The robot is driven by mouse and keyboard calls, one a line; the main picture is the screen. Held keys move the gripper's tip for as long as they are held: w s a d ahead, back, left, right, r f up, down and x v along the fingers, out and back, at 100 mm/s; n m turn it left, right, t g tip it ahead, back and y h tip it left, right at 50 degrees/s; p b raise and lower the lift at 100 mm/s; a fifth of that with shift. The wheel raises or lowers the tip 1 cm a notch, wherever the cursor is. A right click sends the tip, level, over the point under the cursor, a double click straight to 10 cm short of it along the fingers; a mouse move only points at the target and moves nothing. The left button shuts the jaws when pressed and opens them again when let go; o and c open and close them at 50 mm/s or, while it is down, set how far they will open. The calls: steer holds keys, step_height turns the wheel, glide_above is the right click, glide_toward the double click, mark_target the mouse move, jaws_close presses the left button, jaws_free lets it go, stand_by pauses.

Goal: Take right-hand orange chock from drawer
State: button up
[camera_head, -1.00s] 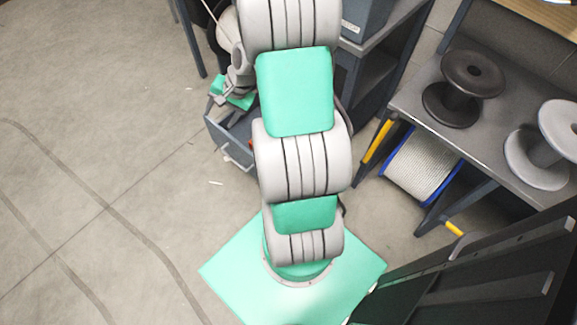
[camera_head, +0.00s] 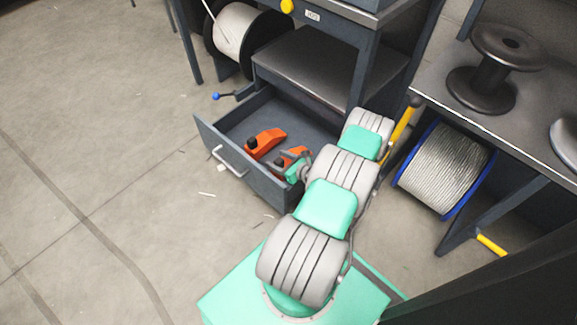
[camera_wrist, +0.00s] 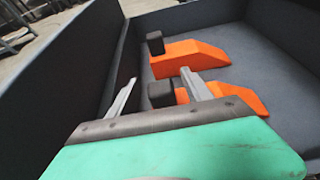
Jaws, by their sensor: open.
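The open grey drawer (camera_head: 222,143) holds two orange chocks, each with a black block at one end. The left-hand chock (camera_head: 268,138) lies fully in view; in the wrist view it is the farther one (camera_wrist: 190,57). The right-hand chock (camera_head: 291,153) is partly hidden by my gripper (camera_head: 296,166); in the wrist view it is the nearer one (camera_wrist: 240,94). My gripper (camera_wrist: 159,76) is open with its fingers spread. Its right finger crosses in front of the nearer chock; the left finger is left of that chock's black block. I cannot tell whether they touch.
The drawer walls rise around the chocks, with a pale handle (camera_head: 228,162) on the front. A shelf (camera_head: 310,72) stands above the drawer's back. A blue-rimmed cable reel (camera_head: 445,168) and a bench (camera_head: 510,125) are at right. The floor at left is mostly clear.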

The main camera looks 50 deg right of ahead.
steer(key=x, duration=0.2)
steer(key=shift+w+f, duration=0.2)
steer(key=shift+w, duration=0.1)
steer(key=shift+c, duration=0.4)
steer(key=shift+a, duration=0.1)
jaws_close()
stand_by(0.6)
